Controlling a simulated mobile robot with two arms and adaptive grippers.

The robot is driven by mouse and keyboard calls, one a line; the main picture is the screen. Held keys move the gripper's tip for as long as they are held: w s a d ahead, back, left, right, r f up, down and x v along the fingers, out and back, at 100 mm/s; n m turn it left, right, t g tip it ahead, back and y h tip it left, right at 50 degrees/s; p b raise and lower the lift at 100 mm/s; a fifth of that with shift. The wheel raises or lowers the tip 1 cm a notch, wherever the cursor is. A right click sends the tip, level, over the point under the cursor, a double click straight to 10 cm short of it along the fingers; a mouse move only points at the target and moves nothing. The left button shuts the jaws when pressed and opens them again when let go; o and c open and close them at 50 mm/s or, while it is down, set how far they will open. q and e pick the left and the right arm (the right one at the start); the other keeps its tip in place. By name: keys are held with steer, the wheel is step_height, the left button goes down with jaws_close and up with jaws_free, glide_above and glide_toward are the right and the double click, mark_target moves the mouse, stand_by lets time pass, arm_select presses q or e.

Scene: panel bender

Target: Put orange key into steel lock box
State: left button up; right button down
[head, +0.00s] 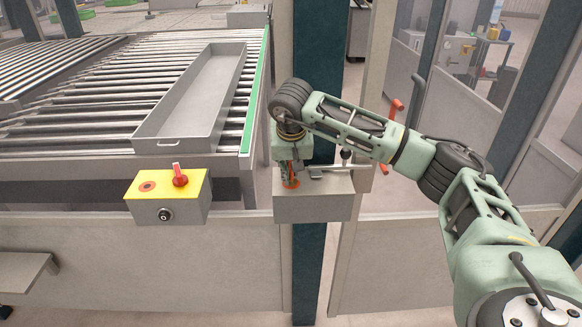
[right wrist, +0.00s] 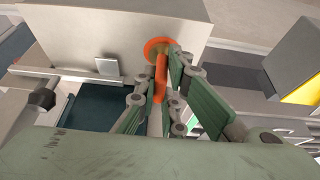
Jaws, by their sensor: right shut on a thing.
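The steel lock box (head: 313,207) is a grey box fixed to the post, right of the yellow control box. It also fills the upper part of the right wrist view (right wrist: 110,32). My right gripper (head: 290,177) is at the left part of the lock box top. In the right wrist view its two green fingers (right wrist: 160,80) are shut on the orange key (right wrist: 161,76). The key's orange disc (right wrist: 155,44) lies at the box face, with a brass-coloured part at its middle. I cannot tell how deep the key sits. My left gripper is not in view.
A yellow control box (head: 167,199) with a red switch (head: 179,175) stands to the left. A long grey tray (head: 196,97) lies on the roller conveyor (head: 60,120). A metal latch bar (head: 330,169) and orange door handles (head: 392,108) are close to my right arm.

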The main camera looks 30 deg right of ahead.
steer(key=c, duration=1.8)
jaws_free()
steer(key=v, duration=1.2)
steer(key=shift+s+f, duration=0.1)
